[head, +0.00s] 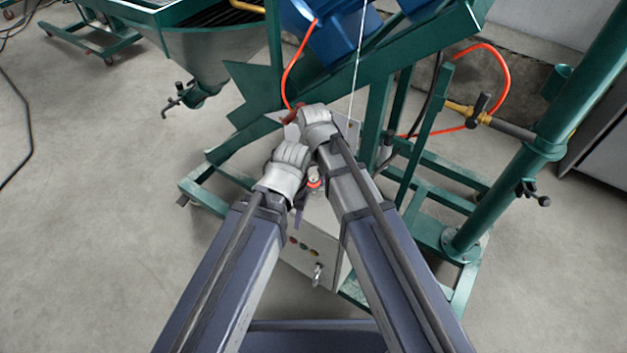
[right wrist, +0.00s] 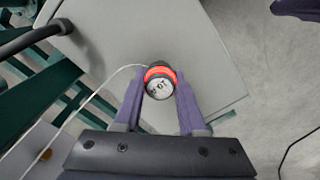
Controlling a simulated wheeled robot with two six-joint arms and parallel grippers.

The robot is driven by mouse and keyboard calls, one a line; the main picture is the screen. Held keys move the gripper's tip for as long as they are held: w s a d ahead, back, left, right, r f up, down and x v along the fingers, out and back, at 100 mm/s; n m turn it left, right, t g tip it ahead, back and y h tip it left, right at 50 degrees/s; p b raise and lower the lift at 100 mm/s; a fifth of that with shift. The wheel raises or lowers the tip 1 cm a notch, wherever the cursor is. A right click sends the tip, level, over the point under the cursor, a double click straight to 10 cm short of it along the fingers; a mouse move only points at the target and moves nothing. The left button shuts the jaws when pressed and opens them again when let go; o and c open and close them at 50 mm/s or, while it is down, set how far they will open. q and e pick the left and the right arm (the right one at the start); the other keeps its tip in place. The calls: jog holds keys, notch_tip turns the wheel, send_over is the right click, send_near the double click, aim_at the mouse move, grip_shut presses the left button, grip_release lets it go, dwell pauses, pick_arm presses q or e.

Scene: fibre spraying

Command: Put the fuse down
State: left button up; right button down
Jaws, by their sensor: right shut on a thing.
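The fuse (right wrist: 160,82) is a small round piece with a dark body, a red ring and a white lettered face. In the right wrist view it sits between the two purple fingers of my right gripper (right wrist: 160,103), which is shut on it. In the head view the fuse (head: 315,182) shows as a small red and white spot between my arms, at my right gripper (head: 311,189). Behind it is a pale grey cabinet (head: 322,235); I cannot tell whether the fuse touches it. My left arm reaches in close beside the right one, but its jaws are hidden.
The cabinet front carries coloured buttons and a switch (head: 318,274). The green machine frame (head: 417,165) surrounds the cabinet, with an orange hose (head: 497,72) at right. A thin white cord (right wrist: 97,92) runs near the fuse. Bare concrete floor (head: 90,230) lies at left.

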aim_at(314, 178)
notch_tip(314, 178, up, 21)
jog(key=p, duration=2.1)
notch_tip(314, 178, down, 17)
jog(key=b, duration=1.7)
jog(key=shift+f, duration=0.15)
jog(key=shift+b, duration=0.35)
notch_tip(314, 178, down, 4)
jog(key=b, duration=0.3)
jog(key=shift+r, duration=0.2)
jog(key=shift+f+b, duration=0.2)
jog(key=shift+b, duration=0.25)
jog(key=shift+c, duration=2.4)
grip_release()
